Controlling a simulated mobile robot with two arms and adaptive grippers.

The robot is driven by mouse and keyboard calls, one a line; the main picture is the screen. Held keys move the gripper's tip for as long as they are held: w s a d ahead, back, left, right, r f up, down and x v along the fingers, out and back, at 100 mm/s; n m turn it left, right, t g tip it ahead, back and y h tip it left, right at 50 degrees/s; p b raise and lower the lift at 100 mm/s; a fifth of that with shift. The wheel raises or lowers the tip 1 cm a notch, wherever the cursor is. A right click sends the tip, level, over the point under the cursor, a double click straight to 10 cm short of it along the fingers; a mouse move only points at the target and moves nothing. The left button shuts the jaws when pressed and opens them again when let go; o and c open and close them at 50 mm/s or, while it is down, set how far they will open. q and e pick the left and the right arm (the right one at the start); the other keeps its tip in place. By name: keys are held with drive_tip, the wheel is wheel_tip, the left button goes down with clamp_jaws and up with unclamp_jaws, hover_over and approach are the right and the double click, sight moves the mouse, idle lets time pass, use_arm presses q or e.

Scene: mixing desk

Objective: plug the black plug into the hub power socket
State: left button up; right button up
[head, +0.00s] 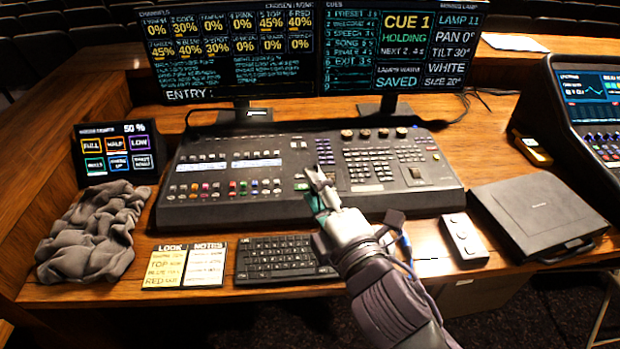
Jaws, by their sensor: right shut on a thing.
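My right gripper (318,188) reaches in from the lower right, above the front edge of the mixing console. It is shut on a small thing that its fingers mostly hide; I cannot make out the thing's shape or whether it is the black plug. No black plug shows clearly anywhere else. A small pale block (464,238) with a few dark round marks lies on the desk to the right of my right arm, apart from the gripper. I cannot tell whether it is the hub or where its power socket is. My left gripper is not in view.
The console (240,205) fills the middle of the desk. A keyboard (283,260), note cards (185,266) and a crumpled grey cloth (95,232) lie along the front. A black case (535,212) lies at right. Two monitors (235,50) stand behind.

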drive_tip(key=s+d+f+n+g+y, duration=0.1)
drive_tip(key=f+n+g+y, duration=0.2)
drive_tip(key=n+g+y, duration=0.2)
drive_tip(key=s+d+f+n+g+y, duration=0.1)
drive_tip(key=d+f+n+g+y, duration=0.1)
drive_tip(key=f+n+g+y, duration=0.2)
drive_tip(key=shift+d+n+g+y, duration=0.25)
drive_tip(key=shift+n+g+y, duration=0.65)
drive_tip(key=shift+n+g, duration=1.55)
drive_tip(key=shift+s+f+m+g, duration=0.1)
drive_tip(key=shift+m+g, duration=0.65)
